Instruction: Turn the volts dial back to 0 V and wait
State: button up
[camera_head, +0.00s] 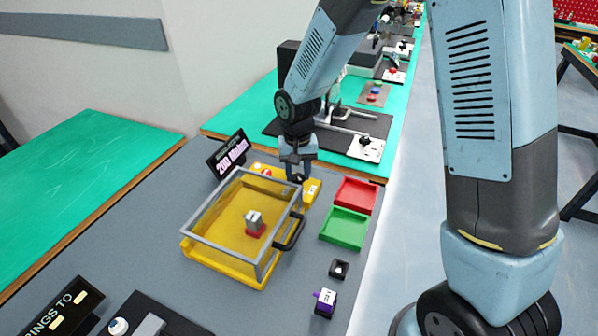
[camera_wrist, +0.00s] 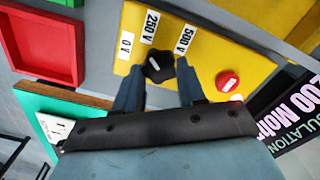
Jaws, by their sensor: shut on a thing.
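The volts dial (camera_wrist: 158,66) is a small black knob on a yellow panel (camera_wrist: 240,50) in the wrist view. White labels 0 V (camera_wrist: 126,45), 250 V (camera_wrist: 151,27) and 500 V (camera_wrist: 185,40) fan around it. My gripper (camera_wrist: 158,78) is shut on the dial, with one finger on each side. I cannot tell for sure which label the dial points to. In the head view my gripper (camera_head: 297,176) reaches down to the yellow panel (camera_head: 312,191), and the dial is mostly hidden there. A black display (camera_head: 229,153) reads 200 Mohm.
A red round button (camera_wrist: 228,82) sits beside the dial on the panel. A yellow tray (camera_head: 210,254) with a grey hinged frame holds a grey and red block (camera_head: 254,223). Red (camera_head: 356,194) and green (camera_head: 344,226) trays lie to the right, with a small purple-white block (camera_head: 325,300) nearer.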

aim_at(297, 176)
jog(key=n, duration=0.4)
jog(key=shift+s+a+n, duration=0.1)
jog(key=shift+n, duration=2)
jog(key=o, duration=1.1)
notch_tip(297, 176, up, 14)
jog(key=shift+f, duration=0.15)
